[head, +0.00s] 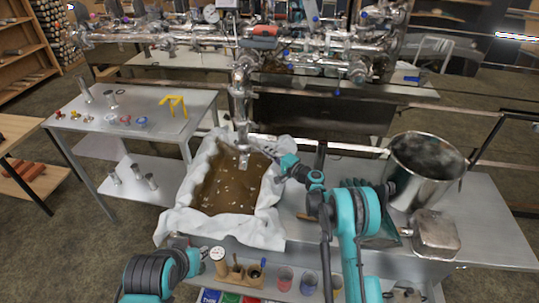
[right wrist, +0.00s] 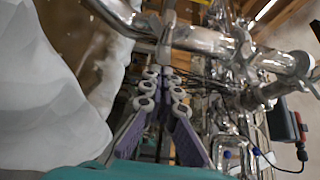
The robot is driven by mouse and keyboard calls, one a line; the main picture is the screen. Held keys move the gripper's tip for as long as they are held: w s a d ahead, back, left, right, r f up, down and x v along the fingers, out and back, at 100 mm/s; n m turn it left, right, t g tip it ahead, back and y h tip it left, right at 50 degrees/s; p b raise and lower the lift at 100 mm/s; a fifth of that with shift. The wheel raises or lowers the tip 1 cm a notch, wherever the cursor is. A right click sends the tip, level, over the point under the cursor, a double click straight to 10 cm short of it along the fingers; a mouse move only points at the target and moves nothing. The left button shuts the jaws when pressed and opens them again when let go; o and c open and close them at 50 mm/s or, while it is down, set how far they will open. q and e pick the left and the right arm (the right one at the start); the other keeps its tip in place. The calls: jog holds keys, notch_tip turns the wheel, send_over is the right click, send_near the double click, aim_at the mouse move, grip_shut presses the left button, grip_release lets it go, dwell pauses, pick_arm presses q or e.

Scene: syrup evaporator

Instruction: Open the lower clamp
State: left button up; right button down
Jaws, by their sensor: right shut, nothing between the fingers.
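A shiny steel pipe (head: 239,105) drops from the pipework to a cloth-lined basin of brown liquid (head: 228,188). A collar low on this pipe looks like the lower clamp (head: 243,148), but it is too small to tell whether it is open. In the right wrist view a grey clamp-like piece (right wrist: 167,38) crosses a steel pipe, just beyond the fingertips. My right gripper (head: 270,152) is beside the pipe's lower end, over the basin. Its fingers (right wrist: 164,74) are shut, with nothing between them. My left gripper (head: 178,241) is low at the basin's front left; its fingers are unclear.
White cloth (head: 180,221) drapes over the basin edges. A large steel pot (head: 424,170) and a smaller steel container (head: 434,234) stand on the right. A side table (head: 90,135) on the left holds small fittings and a yellow piece. Bottles and cups line the front shelf.

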jog(key=shift+s+a, duration=0.1)
dwell(0.3)
jog(key=shift+s+a+m+t+h, duration=0.1)
jog(key=shift+s+m+t+h, duration=0.2)
jog(key=shift+h, duration=0.1)
